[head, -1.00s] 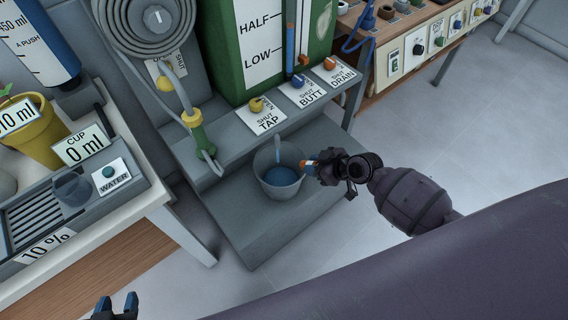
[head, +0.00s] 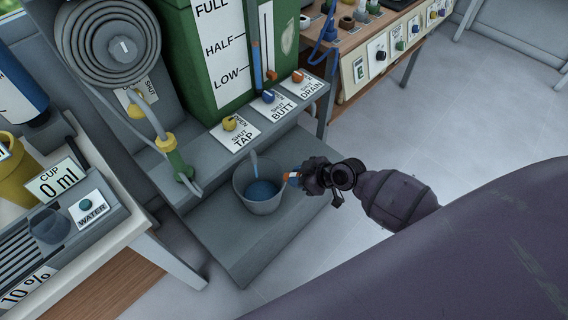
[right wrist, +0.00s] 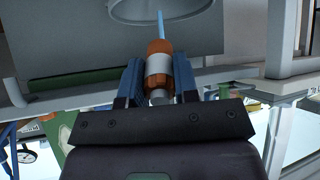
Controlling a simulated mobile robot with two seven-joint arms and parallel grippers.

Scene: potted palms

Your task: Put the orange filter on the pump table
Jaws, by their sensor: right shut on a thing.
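In the head view my right gripper (head: 298,179) is beside the right rim of a grey bucket (head: 240,192) holding blue liquid. In the right wrist view the right gripper (right wrist: 159,80) is shut on an orange and silver cylinder, seemingly the orange filter (right wrist: 159,48). A thin blue strip extends from its far end toward the bucket's round rim (right wrist: 160,18). A wooden-topped bench (head: 345,42) with a panel of knobs stands at top right; I cannot tell whether it is the pump table. My left gripper is out of view.
A green tank (head: 207,62) stands above a grey shelf with tap, butt and drain valves. A coiled hose (head: 105,45) hangs at upper left. A white bench with a cup display (head: 57,180) is at left. The floor at right is clear.

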